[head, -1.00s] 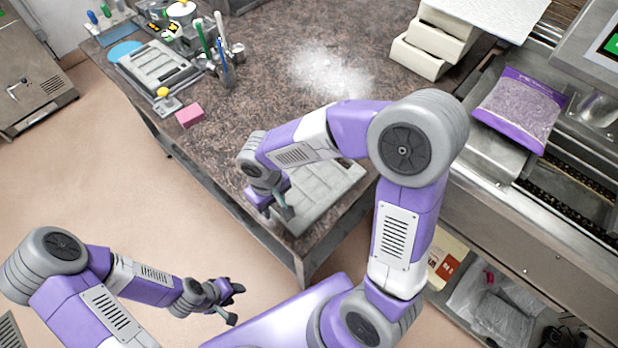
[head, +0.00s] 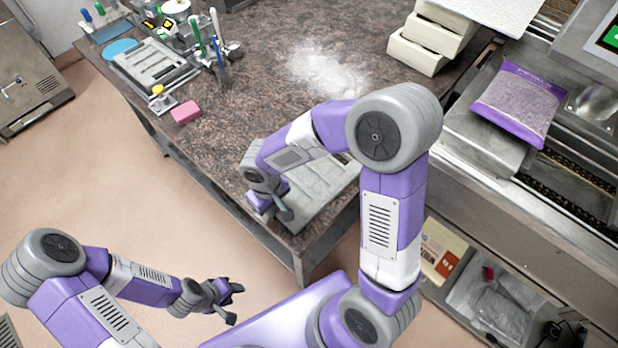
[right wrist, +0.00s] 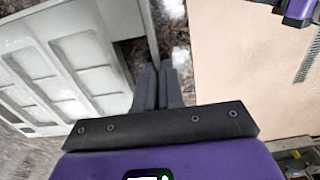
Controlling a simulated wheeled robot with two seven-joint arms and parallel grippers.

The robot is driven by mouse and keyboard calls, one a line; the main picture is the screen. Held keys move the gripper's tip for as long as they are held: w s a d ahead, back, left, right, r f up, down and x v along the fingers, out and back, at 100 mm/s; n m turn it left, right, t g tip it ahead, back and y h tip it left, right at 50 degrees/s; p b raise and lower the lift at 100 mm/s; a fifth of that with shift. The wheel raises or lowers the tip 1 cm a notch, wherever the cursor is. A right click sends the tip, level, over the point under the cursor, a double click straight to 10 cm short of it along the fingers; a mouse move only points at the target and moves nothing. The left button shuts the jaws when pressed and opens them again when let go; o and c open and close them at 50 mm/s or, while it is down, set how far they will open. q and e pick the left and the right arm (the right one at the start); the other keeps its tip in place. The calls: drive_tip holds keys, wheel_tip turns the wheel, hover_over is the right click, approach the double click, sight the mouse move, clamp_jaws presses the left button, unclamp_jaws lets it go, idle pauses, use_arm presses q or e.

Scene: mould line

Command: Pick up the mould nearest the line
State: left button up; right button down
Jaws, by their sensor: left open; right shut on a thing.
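A pale grey mould (head: 322,207) with rectangular cavities lies at the front corner of the speckled table, partly hidden under my right arm. My right gripper (head: 284,212) is low at the mould's left edge. In the right wrist view the mould (right wrist: 62,58) fills the upper left, and the fingers of my right gripper (right wrist: 158,72) are nearly together at its rim, shut on it. A second mould (head: 152,64) lies at the table's far left. My left gripper (head: 232,300) is open and empty, over the floor in front of the table.
A pink block (head: 186,112) and a pot of tools (head: 222,68) stand left on the table. White stacked trays (head: 432,38) stand at the back right. The metal line with a purple bag (head: 520,102) runs along the right.

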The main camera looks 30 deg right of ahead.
idle(0.3)
wheel_tip(320, 180, up, 14)
drive_tip(key=p, duration=0.5)
idle(0.3)
